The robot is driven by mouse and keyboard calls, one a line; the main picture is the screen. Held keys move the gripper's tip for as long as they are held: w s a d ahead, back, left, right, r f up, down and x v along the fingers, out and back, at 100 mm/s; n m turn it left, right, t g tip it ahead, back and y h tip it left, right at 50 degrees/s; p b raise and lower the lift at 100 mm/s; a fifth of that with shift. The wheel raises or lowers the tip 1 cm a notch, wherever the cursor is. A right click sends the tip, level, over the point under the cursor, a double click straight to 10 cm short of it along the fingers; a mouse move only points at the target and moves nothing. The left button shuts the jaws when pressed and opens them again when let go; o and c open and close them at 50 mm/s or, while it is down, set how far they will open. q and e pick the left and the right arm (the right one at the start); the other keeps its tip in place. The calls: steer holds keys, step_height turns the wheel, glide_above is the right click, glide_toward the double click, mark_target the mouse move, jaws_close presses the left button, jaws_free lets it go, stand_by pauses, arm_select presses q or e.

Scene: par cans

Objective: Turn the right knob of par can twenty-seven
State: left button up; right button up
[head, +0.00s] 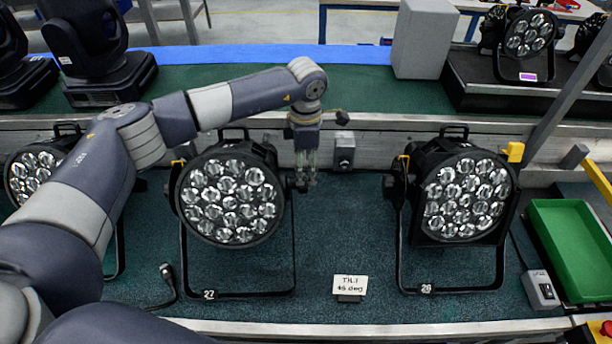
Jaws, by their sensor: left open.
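Par can twenty-seven (229,200) stands on the dark green mat left of the middle, its round lens face toward me. A label reading 27 (209,294) is on its floor bracket. The right knob (300,186) is a small dark part on the right side of the can, at the top of the bracket. My left gripper (307,178) points down just at this knob, its fingers open. Whether the fingers touch the knob I cannot tell. My right gripper is not in view.
Another par can (466,198) stands to the right, and one more (36,172) is partly behind my left arm. A small sign (350,285) and a loose cable plug (167,272) lie on the mat. A green tray (537,222) is at the far right.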

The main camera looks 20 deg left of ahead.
mark_target(306, 179)
arm_select(q)
steer(key=shift+w+f+p, duration=0.1)
steer(key=shift+f+p, duration=0.65)
steer(key=shift+f, duration=2.45)
steer(key=shift+c, duration=0.4)
steer(key=c, duration=1)
